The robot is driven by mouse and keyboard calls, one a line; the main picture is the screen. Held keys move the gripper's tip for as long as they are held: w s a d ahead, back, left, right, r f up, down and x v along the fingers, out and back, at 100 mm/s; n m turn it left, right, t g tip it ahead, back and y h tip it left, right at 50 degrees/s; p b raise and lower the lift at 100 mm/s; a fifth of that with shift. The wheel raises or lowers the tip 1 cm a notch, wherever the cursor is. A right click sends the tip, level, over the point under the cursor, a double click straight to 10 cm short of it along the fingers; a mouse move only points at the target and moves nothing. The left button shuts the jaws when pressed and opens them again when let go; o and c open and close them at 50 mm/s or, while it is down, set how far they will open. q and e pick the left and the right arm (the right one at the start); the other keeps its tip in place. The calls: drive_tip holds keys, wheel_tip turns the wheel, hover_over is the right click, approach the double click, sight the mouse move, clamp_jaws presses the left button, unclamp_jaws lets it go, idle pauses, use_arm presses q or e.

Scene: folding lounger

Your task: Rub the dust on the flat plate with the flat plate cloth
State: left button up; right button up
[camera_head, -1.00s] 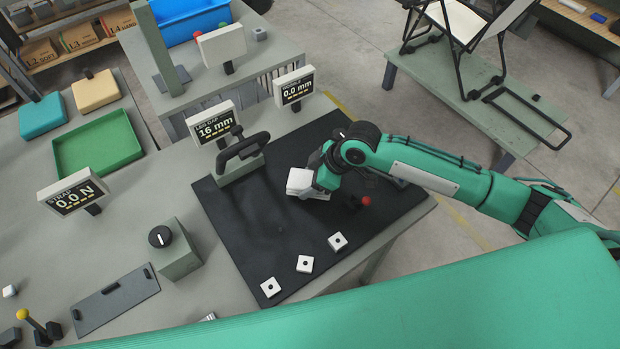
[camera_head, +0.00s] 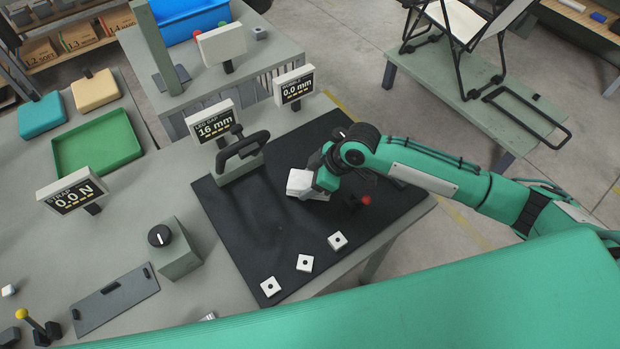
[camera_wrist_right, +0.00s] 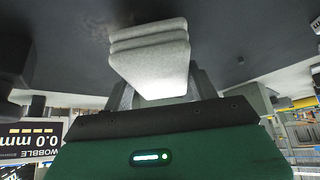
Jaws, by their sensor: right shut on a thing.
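The flat plate (camera_head: 245,225) is a large black slab on the grey bench. My right gripper (camera_head: 314,184) is over the plate's middle, shut on the flat plate cloth (camera_head: 299,182), a small folded white pad. The cloth is at or just above the plate; whether it touches cannot be told. In the right wrist view the cloth (camera_wrist_right: 152,55) shows as stacked pale layers with the dark plate (camera_wrist_right: 75,45) beyond it. Dust is not clear; only faint lighter smudges show left of the cloth. My left gripper is not in view.
On the plate stand a black clamp-like handle on a grey block (camera_head: 241,165), a red-knobbed piece (camera_head: 365,201) close to my gripper, and three white square pads (camera_head: 304,263) along the front. Displays (camera_head: 211,122) stand behind. The plate's left middle is clear.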

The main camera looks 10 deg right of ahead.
drive_tip(key=shift+f, duration=0.5)
